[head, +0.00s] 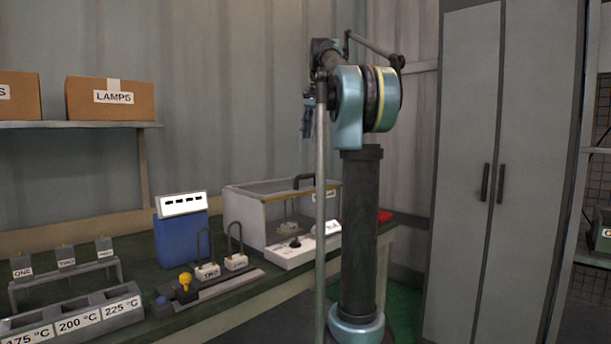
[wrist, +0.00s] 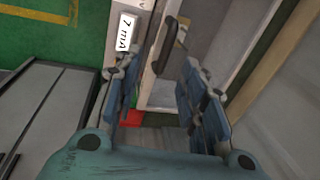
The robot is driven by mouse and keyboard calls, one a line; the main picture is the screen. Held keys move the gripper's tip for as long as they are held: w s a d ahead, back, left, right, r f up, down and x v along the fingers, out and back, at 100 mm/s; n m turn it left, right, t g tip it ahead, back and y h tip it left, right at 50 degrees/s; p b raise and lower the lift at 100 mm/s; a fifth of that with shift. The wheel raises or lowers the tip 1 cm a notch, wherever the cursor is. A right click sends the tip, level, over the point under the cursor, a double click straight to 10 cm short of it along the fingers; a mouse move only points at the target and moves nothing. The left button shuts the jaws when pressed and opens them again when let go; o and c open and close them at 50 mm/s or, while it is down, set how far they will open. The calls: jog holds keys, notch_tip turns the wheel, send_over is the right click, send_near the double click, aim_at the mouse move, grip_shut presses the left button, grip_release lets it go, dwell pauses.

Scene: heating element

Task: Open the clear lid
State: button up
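The clear lid (head: 268,187) lies flat and looks closed on top of a white-framed box (head: 249,215) on the bench. It has a tan front edge and a dark handle (head: 304,181); my arm hides part of the box's right side. In the wrist view the dark handle (wrist: 165,45) appears beyond my fingertips, roughly between them in the picture. My gripper (wrist: 160,72) is open, with its two blue fingers apart and nothing between them. In the head view the gripper (head: 308,115) is above the box, apart from the lid, partly hidden by my arm.
A white panel (head: 294,252) stands in front of the box; a display (wrist: 124,32) reads "7 mA". A red object (head: 385,216) lies at the bench's right end. A blue unit (head: 181,238), two padlock-shaped pieces and labelled blocks stand left. A tall cabinet (head: 467,150) stands right.

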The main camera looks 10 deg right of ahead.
jog(key=shift+m, duration=0.4)
jog(key=w+f, duration=0.1)
jog(key=f, duration=0.4)
jog(key=w+a+f, duration=0.1)
jog(key=w+f, duration=0.1)
jog(key=f, duration=0.3)
jog(key=w+f, duration=0.2)
jog(key=f, duration=0.3)
jog(key=shift+w+a, duration=0.1)
jog(key=shift+a, duration=0.2)
